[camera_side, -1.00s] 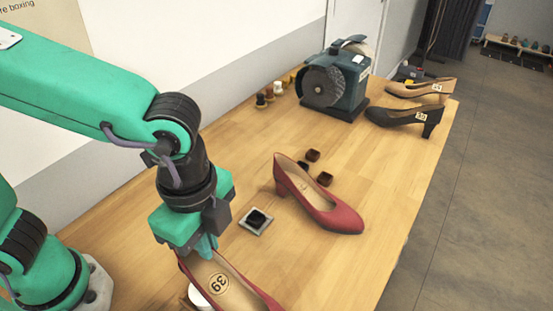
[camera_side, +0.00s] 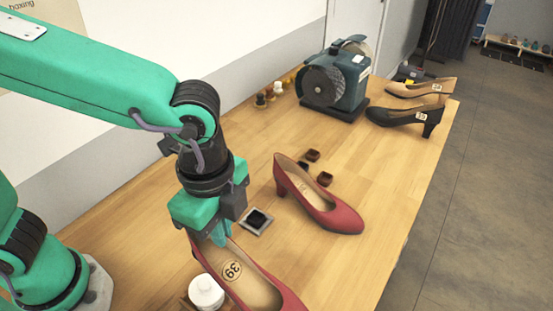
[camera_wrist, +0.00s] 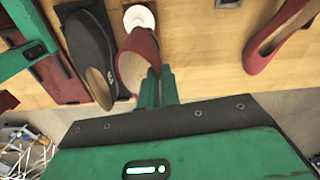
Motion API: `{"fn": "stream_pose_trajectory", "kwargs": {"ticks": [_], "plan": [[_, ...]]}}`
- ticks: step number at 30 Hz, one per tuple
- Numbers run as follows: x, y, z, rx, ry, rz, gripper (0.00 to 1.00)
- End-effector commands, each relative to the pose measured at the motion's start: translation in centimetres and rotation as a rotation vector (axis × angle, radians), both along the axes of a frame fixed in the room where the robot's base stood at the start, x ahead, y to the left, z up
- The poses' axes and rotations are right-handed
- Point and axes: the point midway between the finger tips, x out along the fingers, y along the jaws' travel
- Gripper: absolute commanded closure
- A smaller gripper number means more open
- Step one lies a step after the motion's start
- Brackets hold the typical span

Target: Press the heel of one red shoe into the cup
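My gripper (camera_side: 220,238) is shut on the back rim of a red shoe (camera_side: 265,291) with a round 39 label inside. In the wrist view my fingers (camera_wrist: 157,88) pinch the edge of this red shoe (camera_wrist: 133,68). Its heel is hidden in the side view. A second red shoe (camera_side: 335,216) stands right of the cup.
A dark shoe (camera_wrist: 92,45) shows in the wrist view. Dark heel pieces (camera_side: 324,179) lie behind the second red shoe. A grinder (camera_side: 335,80), black shoe (camera_side: 402,118) and tan shoe (camera_side: 420,91) stand farther back.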

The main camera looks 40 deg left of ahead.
Motion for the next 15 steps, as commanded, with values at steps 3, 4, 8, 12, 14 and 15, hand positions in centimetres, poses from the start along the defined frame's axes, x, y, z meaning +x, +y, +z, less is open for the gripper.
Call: {"fn": "stream_pose_trajectory", "kwargs": {"ticks": [3, 4, 8, 12, 14, 15], "plan": [[2.6, 0.0, 0.0, 0.002, 0.001, 0.009, 1.0], [3.4, 0.1, 0.0, 0.003, 0.002, 0.01, 1.0], [6.8, 0.5, -0.2, 0.006, 0.004, 0.014, 1.0], [10.6, 1.5, -0.5, 0.008, 0.005, 0.018, 1.0], [12.2, 2.0, -0.7, 0.009, 0.006, 0.019, 1.0], [13.2, 2.4, -0.8, 0.01, 0.007, 0.019, 1.0]]}}
